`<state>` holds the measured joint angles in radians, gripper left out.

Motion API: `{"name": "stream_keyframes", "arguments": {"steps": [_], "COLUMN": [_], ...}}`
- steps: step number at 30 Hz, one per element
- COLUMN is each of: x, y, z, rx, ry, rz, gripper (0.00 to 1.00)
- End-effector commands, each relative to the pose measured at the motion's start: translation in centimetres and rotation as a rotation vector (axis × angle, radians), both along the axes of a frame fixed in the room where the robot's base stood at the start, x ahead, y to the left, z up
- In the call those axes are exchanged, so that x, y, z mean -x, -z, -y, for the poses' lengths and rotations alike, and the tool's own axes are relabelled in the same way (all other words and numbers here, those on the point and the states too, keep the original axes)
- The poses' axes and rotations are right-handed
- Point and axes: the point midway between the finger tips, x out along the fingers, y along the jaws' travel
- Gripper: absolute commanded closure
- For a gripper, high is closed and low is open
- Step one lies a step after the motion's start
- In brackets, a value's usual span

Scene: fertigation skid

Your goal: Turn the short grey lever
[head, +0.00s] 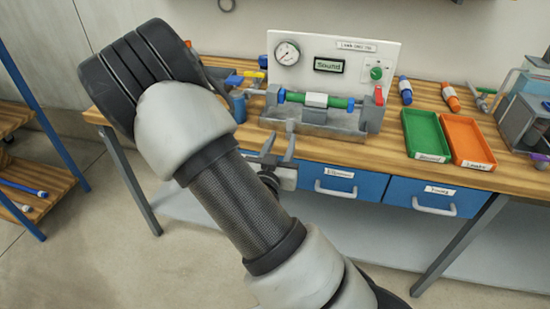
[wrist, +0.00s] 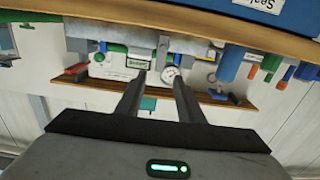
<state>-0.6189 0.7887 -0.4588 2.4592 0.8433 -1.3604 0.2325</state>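My gripper (head: 281,137) is in front of the test rig (head: 345,128) on the bench. Its two fingers stand apart with nothing visible between them, so it is open. In the wrist view, which is upside down, my gripper (wrist: 158,82) points at the rig and its panel. A small grey upright piece (wrist: 163,52) shows there just beyond the fingertips; it may be the short grey lever, but I cannot tell for sure. In the head view the fingertips overlap the rig's front left edge. A red handle (head: 379,96) is at the rig's right end.
The panel (head: 390,57) behind has a gauge (head: 287,53), a display reading "Sound" (head: 328,65) and a green knob (head: 376,72). A green tray (head: 425,136) and an orange tray (head: 468,143) stand right. Blue drawers (head: 342,183) with handles are below the bench top.

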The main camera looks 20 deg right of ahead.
Motion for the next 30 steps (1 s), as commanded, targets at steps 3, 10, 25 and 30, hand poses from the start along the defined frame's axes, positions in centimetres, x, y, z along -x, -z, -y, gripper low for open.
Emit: {"name": "stream_keyframes", "arguments": {"steps": [3, 10, 25, 30], "x": [2.5, 5.3, 6.4, 6.4], "y": [0.1, -0.6, 0.0, 0.0], "z": [-1.9, -3.7, -4.3, -4.3], "rx": [0.0, 0.002, 0.0, 0.0], "ry": [-0.005, -0.002, 0.0, 0.0], "rz": [-0.004, -0.005, 0.0, 0.0], "gripper": [0.66, 0.66, 0.66, 0.66]}}
